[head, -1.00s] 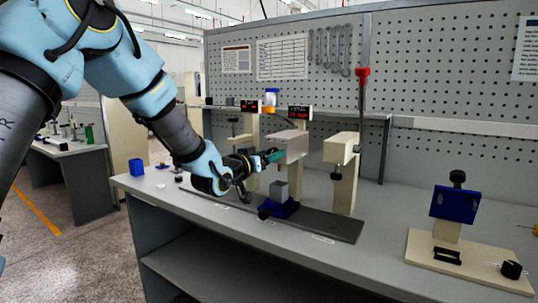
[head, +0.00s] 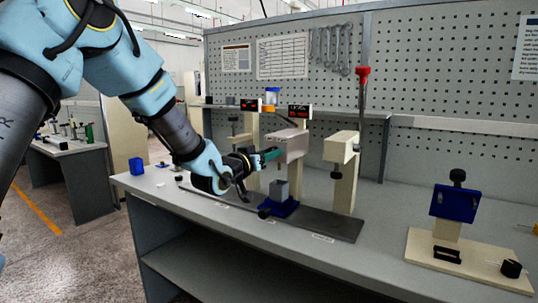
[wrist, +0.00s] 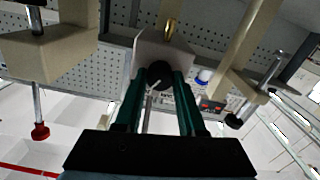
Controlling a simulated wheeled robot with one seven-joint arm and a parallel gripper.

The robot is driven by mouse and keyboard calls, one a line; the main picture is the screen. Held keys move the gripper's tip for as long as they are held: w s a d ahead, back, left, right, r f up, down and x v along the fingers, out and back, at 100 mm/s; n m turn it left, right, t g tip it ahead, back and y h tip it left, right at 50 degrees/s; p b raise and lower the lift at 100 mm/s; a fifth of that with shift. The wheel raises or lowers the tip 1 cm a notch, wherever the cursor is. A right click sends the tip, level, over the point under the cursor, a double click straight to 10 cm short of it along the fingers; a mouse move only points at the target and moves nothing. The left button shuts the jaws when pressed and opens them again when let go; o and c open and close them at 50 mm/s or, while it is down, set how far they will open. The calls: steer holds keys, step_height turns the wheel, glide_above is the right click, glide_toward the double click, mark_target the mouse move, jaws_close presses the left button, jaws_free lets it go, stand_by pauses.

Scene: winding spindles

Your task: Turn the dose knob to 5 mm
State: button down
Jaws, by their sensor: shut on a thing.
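My gripper (head: 270,156) reaches in from the left at the pale dosing head (head: 291,146) on its cream post, above the bench. In the wrist view its two green fingers (wrist: 159,86) are closed on either side of a round black dose knob (wrist: 160,74) on the face of the dosing head (wrist: 165,48). A pale pointer or slot shows on the knob. In the head view the fingers hide the knob. A small display (head: 299,111) with red characters stands above the head; its reading is too small to make out.
A blue fixture with a grey block (head: 280,190) stands below the dosing head on a dark base plate (head: 330,224). Another post and display (head: 250,105) stand behind my gripper.

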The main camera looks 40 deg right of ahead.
steer(key=n, duration=1.1)
steer(key=shift+n+b, duration=0.3)
steer(key=shift+b, duration=0.1)
stand_by(0.4)
steer(key=c, duration=0.5)
jaws_free()
steer(key=shift+a, duration=0.15)
